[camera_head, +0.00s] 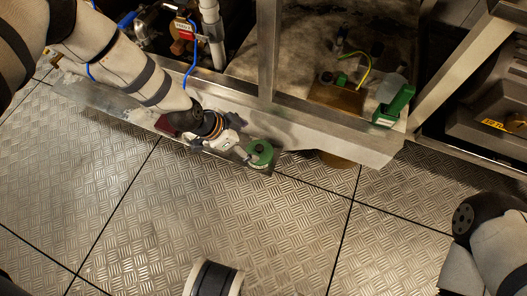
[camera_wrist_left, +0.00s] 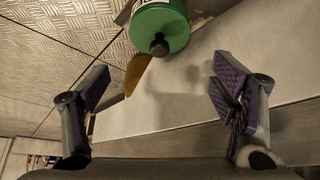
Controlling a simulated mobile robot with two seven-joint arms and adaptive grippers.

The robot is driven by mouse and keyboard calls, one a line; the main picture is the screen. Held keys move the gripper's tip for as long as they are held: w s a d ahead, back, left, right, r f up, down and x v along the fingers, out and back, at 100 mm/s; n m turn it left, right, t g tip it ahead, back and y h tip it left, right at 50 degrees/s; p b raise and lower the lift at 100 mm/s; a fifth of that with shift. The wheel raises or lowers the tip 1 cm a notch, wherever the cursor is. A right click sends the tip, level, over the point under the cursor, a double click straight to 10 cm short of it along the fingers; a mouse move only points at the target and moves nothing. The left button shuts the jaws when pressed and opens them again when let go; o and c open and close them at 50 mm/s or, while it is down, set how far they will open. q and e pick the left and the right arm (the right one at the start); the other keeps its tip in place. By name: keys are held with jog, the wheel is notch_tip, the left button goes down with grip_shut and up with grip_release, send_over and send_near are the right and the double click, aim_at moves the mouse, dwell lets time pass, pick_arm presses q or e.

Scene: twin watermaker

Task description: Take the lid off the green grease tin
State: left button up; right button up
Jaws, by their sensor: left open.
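The green grease tin (camera_head: 260,153) is round, with a dark knob on its top. It sits by the front edge of the metal ledge in the head view. In the left wrist view the green tin (camera_wrist_left: 160,22) shows at the top, cut off by the frame edge, with its dark knob (camera_wrist_left: 159,46) towards me. My left gripper (camera_head: 238,146) is close beside the tin, on its left in the head view. In the left wrist view the left gripper (camera_wrist_left: 162,88) has its purple-padded fingers wide apart with nothing between them. My right gripper is out of view.
The metal ledge (camera_head: 340,143) runs along the frame, with an upright post (camera_head: 268,50) behind the tin. A green container (camera_head: 395,106) and a yellow-green wire (camera_head: 364,72) are further right. The tread-plate floor (camera_head: 220,215) in front is mostly clear.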

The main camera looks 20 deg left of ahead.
aim_at(259, 148)
pick_arm(q)
jog(key=x, duration=0.3)
jog(key=shift+s+b, duration=0.1)
jog(key=shift+b, duration=0.25)
jog(key=b+x, duration=0.2)
jog(key=x, duration=0.3)
jog(key=shift+f+b, duration=0.1)
jog(key=shift+b, duration=0.25)
jog(key=c, duration=1.3)
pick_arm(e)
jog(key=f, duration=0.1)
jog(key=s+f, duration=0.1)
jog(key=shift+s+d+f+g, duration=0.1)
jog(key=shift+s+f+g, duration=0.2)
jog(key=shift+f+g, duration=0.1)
